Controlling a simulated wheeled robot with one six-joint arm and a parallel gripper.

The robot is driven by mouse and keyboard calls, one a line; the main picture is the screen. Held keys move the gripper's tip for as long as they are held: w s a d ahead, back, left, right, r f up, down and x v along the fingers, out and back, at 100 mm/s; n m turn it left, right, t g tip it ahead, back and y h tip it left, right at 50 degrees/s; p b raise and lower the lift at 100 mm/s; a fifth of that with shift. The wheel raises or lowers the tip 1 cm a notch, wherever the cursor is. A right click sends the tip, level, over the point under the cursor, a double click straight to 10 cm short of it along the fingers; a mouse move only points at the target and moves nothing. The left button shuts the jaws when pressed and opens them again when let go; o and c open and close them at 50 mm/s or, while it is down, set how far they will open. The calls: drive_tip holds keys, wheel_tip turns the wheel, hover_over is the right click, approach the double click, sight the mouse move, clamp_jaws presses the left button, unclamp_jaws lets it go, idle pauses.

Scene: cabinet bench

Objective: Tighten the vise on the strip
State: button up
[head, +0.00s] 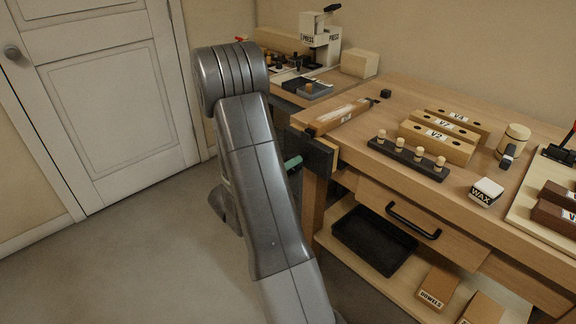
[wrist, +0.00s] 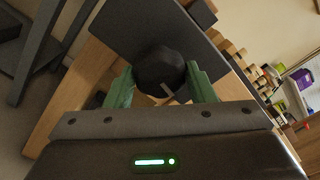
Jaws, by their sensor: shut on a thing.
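The vise (head: 318,158) is at the left front corner of the workbench, with a dark jaw plate. The plate shows large in the wrist view (wrist: 130,25). A long wooden strip (head: 342,113) with a pale label lies along the bench's left end, its near end close to the vise. I cannot tell whether the jaws touch it. In the wrist view, my gripper (wrist: 161,88) has its green fingers on both sides of a round black knob (wrist: 158,68) in front of the plate, and is shut on it. In the head view my arm hides most of the gripper and the knob.
A dark rack with pale-topped pegs (head: 408,157), labelled wooden blocks (head: 437,142) and a WAX block (head: 486,192) stand on the bench. A drawer with a black handle (head: 413,221) and a shelf with a black tray (head: 373,240) are below. Floor left is clear.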

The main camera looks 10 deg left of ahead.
drive_tip(key=shift+f, duration=0.15)
drive_tip(key=m+b, duration=0.3)
drive_tip(key=shift+m+b, duration=0.4)
drive_tip(key=shift+b, duration=0.05)
drive_tip(key=shift+m+b, duration=0.5)
drive_tip(key=shift+b, duration=0.25)
drive_tip(key=shift+m+b, duration=1.5)
drive_tip(key=shift+b, duration=0.1)
drive_tip(key=shift+w+m+b, duration=0.1)
drive_tip(key=shift+m+b, duration=1.1)
drive_tip(key=shift+b, duration=0.45)
drive_tip(key=shift+d+m+b, duration=0.1)
drive_tip(key=shift+m+b, duration=0.7)
drive_tip(key=shift+b, duration=0.2)
drive_tip(key=shift+m+b, duration=0.3)
drive_tip(key=shift+b, duration=0.3)
